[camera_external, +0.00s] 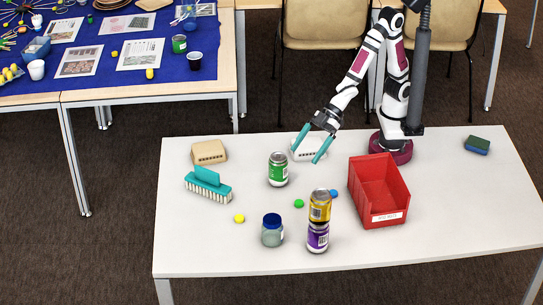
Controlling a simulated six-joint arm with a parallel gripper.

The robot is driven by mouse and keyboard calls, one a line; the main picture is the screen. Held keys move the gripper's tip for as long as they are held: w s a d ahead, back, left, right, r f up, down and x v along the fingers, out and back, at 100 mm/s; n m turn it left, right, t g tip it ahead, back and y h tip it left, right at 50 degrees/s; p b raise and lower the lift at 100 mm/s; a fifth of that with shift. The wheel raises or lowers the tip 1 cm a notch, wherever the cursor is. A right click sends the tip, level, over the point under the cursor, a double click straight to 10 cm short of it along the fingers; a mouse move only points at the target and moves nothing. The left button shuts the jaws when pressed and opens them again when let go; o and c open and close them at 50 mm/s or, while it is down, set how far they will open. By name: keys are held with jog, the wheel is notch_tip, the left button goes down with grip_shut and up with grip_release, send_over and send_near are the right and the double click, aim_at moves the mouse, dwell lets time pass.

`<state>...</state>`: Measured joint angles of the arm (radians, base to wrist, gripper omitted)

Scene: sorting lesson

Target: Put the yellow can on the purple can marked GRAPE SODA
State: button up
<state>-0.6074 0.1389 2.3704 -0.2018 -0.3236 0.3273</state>
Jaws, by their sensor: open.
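The yellow can (320,205) stands upright on top of the purple can (317,238) near the front middle of the table. The print on the purple can is too small to read. My gripper (311,146) is open and empty. It is above the table, behind the two cans and apart from them, in front of a white box. A green can (278,169) stands to the left of my gripper.
A red bin (379,192) stands right of the cans. A teal brush (208,185), a beige box (209,152), a white box (309,152) and a sponge (477,145) lie farther off.

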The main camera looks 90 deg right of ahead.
jog(key=s+d+m+g+h, duration=0.2)
jog(key=s+d+m+h, duration=0.15)
jog(key=d, duration=0.65)
jog(key=s+d+m+g+h, duration=0.15)
jog(key=s+d+m, duration=0.25)
jog(key=d, duration=0.6)
jog(key=s+d+m+g, duration=0.1)
jog(key=s+m+g, duration=0.1)
jog(key=s, duration=0.5)
jog(key=s+d+r+m+g, duration=0.1)
jog(key=s+d+m+g, duration=0.1)
jog(key=s, duration=0.5)
jog(key=shift+s+m+g, duration=0.3)
jog(key=shift+m+g, duration=0.05)
jog(key=shift+m, duration=0.5)
